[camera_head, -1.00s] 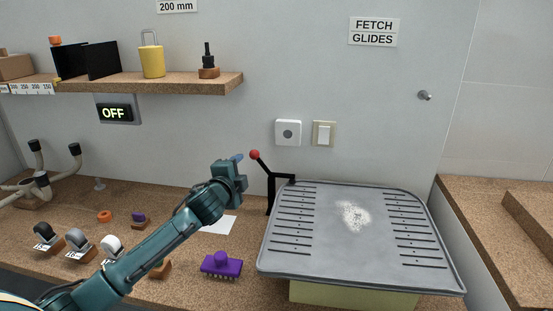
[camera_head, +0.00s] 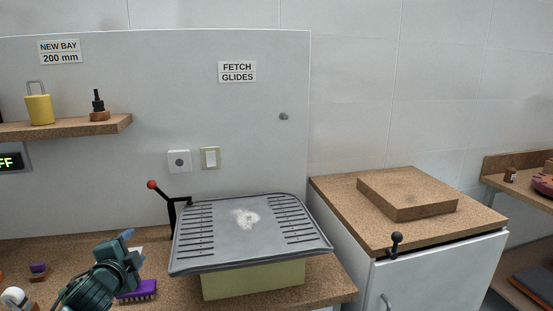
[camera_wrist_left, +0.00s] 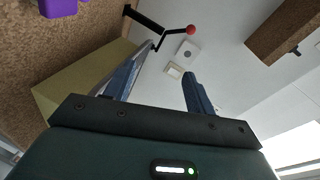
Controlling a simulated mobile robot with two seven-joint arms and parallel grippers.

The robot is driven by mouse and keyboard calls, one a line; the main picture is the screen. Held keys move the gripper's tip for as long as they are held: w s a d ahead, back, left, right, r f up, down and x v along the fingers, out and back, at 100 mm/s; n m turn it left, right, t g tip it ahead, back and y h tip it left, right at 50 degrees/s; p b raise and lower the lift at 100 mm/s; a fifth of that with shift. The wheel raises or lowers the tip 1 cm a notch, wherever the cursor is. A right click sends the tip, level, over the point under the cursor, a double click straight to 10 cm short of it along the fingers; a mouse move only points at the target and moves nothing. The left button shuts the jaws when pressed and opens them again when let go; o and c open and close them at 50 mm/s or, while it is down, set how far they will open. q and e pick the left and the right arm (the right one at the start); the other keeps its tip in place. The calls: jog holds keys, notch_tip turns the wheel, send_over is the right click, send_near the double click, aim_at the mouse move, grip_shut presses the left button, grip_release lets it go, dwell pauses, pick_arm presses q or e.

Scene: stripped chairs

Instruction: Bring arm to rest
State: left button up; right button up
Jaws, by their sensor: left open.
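My left gripper (camera_head: 130,243) is at the lower left in the head view, just left of the grey slotted tray. It points up toward the wall. In the left wrist view its two blue fingers (camera_wrist_left: 158,85) stand apart with nothing between them. My right gripper is in neither view.
The grey tray (camera_head: 208,262) rests on a pale green block (camera_head: 255,279) on the cork counter. A red-knobbed lever (camera_head: 152,185) stands at its back left. A purple brush (camera_head: 137,291) lies close by the gripper. A cabinet (camera_head: 440,268) with a cork slab (camera_head: 408,193) stands right.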

pick_arm(q)
jog(key=s+d+f+n+g+h, duration=0.1)
jog(key=s+d+f+n+h, duration=0.1)
jog(key=s+d+f, duration=0.4)
jog(key=s+d+f+n+g+h, duration=0.1)
jog(key=s+d+f+h, duration=0.1)
jog(key=s+d+f, duration=0.5)
jog(key=s+d+f+n+g, duration=0.1)
jog(key=s+d+f+n, duration=0.1)
jog(key=s, duration=0.3)
jog(key=s+d+f+n+g+h, duration=0.1)
jog(key=s+d+f+n, duration=0.1)
jog(key=s, duration=0.4)
jog(key=s+d+f+n+p, duration=0.1)
jog(key=s+d+f+n, duration=0.1)
jog(key=s, duration=0.4)
notch_tip(320, 180, down, 3)
jog(key=shift+s+d+r+n+g, duration=0.15)
jog(key=shift+n+g, duration=0.25)
jog(key=shift+n, duration=0.4)
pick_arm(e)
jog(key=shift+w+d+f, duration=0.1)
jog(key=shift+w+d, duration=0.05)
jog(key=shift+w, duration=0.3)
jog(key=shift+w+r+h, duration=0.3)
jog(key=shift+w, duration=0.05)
